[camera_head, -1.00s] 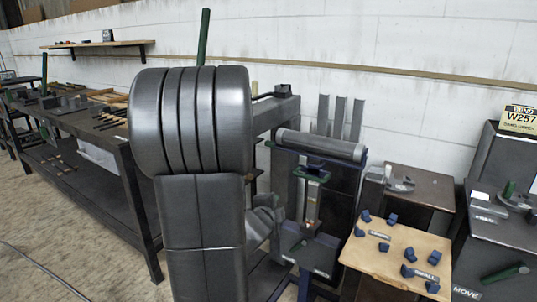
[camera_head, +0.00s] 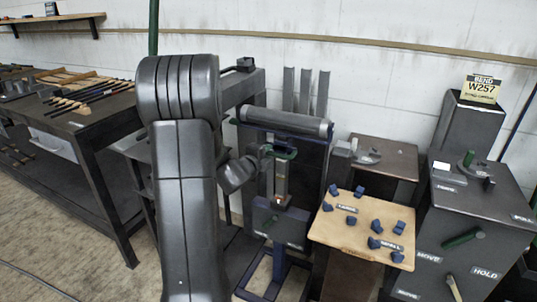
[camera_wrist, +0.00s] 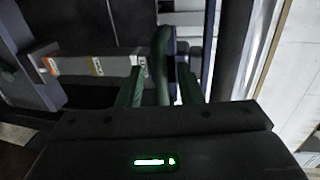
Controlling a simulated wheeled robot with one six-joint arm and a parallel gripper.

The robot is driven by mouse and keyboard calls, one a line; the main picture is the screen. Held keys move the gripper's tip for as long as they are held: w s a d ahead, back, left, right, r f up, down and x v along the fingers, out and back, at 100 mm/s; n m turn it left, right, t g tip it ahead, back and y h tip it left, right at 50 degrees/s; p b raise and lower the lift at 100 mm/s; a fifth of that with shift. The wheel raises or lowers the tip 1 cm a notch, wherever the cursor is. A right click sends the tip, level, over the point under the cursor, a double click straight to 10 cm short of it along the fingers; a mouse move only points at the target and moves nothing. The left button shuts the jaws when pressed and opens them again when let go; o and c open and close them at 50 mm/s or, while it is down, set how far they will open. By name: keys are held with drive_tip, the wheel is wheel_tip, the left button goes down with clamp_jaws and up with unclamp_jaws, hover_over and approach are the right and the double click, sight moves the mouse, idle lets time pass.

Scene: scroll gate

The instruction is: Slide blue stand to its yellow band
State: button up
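The blue stand (camera_head: 275,268) stands right of my arm in the head view, with a dark grey roller (camera_head: 288,122) across its top. A grey upright post (camera_head: 281,180) with an orange-red mark low down shows at its middle. A green handle (camera_head: 278,152) sits near the post's top. My gripper (camera_wrist: 160,92) has its two green fingers apart, one each side of the green handle (camera_wrist: 163,60). Gaps seem to show beside the handle; contact is unclear.
A wooden board (camera_head: 365,228) with several blue blocks is right of the stand. A dark cabinet (camera_head: 465,230) with labels and a W257 sign (camera_head: 482,90) stands farther right. A long dark workbench (camera_head: 85,130) is at the left. Open floor lies at front left.

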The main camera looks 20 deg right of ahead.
drive_tip(key=shift+x, duration=1.1)
clamp_jaws()
wheel_tip(320, 180, down, 10)
drive_tip(key=b, duration=0.9)
drive_tip(key=shift+r, duration=0.2)
unclamp_jaws()
drive_tip(key=shift+r, duration=0.1)
drive_tip(key=shift+a, duration=0.1)
